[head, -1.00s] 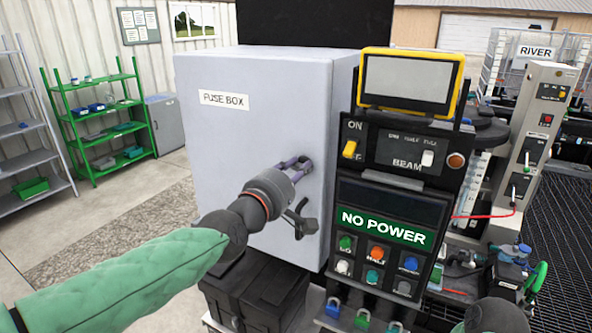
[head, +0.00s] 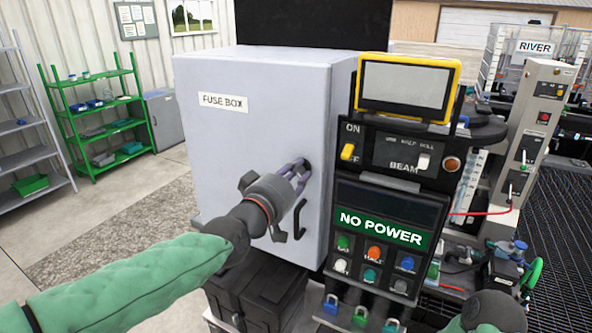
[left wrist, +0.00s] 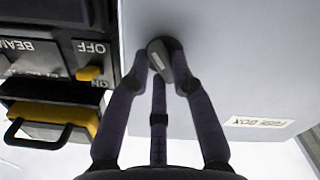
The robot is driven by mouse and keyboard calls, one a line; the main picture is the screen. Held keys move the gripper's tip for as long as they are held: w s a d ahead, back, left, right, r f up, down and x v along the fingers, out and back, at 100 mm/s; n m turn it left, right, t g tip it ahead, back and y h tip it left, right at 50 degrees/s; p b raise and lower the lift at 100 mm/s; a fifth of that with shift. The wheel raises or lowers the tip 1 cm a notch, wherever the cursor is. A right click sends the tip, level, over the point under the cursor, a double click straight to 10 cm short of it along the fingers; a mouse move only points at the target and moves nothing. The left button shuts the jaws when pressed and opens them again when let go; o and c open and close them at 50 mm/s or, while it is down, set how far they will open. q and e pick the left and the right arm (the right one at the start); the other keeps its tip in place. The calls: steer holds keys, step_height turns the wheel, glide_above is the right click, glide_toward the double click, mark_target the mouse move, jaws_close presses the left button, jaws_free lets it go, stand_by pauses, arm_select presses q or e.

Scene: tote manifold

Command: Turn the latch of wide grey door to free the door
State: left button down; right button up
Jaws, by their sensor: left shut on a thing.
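The wide grey door (head: 225,150) is the pale front of the box labelled FUSE BOX, and it looks shut. Its latch is a small dark knob (left wrist: 160,52) on the door face, near the right edge in the head view. My left gripper (head: 303,167) has its fingers closed around this knob, which they mostly hide in the head view. In the left wrist view the fingers (left wrist: 163,65) press against the knob from the sides. A black bar handle (head: 300,219) sits on the door just below.
A black control panel (head: 388,270) reading NO POWER stands close to the right of the door, with a yellow-framed screen (head: 408,84) on top. A black case (head: 258,292) is below the box. Green shelves (head: 95,118) stand back left; the floor left is clear.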

arm_select(q)
steer(key=m+p, duration=0.1)
steer(key=m, duration=0.2)
steer(key=shift+f+m, duration=0.1)
steer(key=shift+m, duration=0.3)
steer(key=shift+f+m+p, duration=0.1)
steer(key=shift+m+p, duration=0.3)
steer(key=shift+m, duration=1.3)
steer(key=c, duration=1.1)
jaws_free()
steer(key=shift+o, duration=0.2)
steer(key=shift+s, duration=0.1)
steer(key=v, duration=1.2)
